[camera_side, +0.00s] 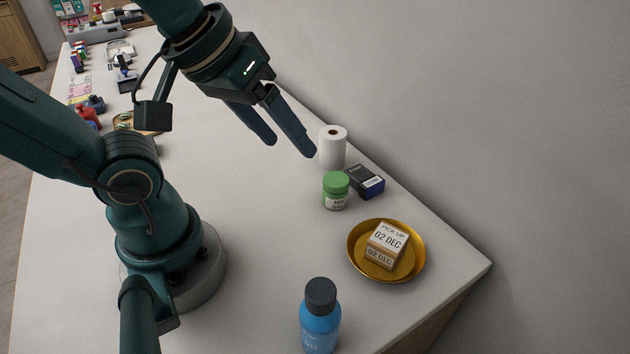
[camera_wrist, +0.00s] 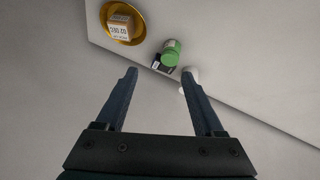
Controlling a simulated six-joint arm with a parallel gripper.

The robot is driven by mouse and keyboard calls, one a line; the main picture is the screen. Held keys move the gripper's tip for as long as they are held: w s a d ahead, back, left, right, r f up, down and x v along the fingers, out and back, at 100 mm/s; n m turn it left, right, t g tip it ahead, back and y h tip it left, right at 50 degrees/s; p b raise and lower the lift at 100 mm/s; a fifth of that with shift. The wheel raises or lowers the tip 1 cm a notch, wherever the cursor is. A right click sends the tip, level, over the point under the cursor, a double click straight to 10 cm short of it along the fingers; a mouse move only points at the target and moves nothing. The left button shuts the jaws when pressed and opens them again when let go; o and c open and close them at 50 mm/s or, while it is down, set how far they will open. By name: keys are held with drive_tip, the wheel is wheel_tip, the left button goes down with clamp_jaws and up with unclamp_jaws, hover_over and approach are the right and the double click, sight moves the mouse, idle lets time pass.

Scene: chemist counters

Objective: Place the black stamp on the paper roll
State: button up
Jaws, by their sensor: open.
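The white paper roll (camera_side: 333,150) stands upright near the wall-side edge of the counter. In the wrist view, part of the paper roll (camera_wrist: 191,71) shows beside the right finger. My gripper (camera_side: 291,149) is open and empty, its fingers pointing down to the right, left of the roll in the picture. It also shows in the wrist view (camera_wrist: 160,73). A small black and blue block (camera_side: 365,181) lies beside the roll; I cannot tell whether it is the stamp or an ink pad. Small black items (camera_side: 124,76) stand on the far counter, too small to identify surely.
A green-lidded jar (camera_side: 336,190) stands close to the roll and the block. A gold bowl (camera_side: 352,258) holds a date box (camera_side: 387,245). A blue bottle (camera_side: 320,320) stands at the front. The counter's middle (camera_side: 245,210) is clear. A wall runs behind.

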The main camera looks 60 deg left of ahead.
drive_tip(key=w+r+n+g, duration=0.1)
drive_tip(key=w+r+n, duration=0.2)
drive_tip(key=w+n, duration=0.35)
drive_tip(key=n+g, duration=0.5)
drive_tip(key=n, duration=0.3)
hover_over(365, 176)
wheel_tip(365, 176, down, 15)
drive_tip(key=shift+f, duration=2.45)
drive_tip(key=shift+c, duration=0.3)
clamp_jaws()
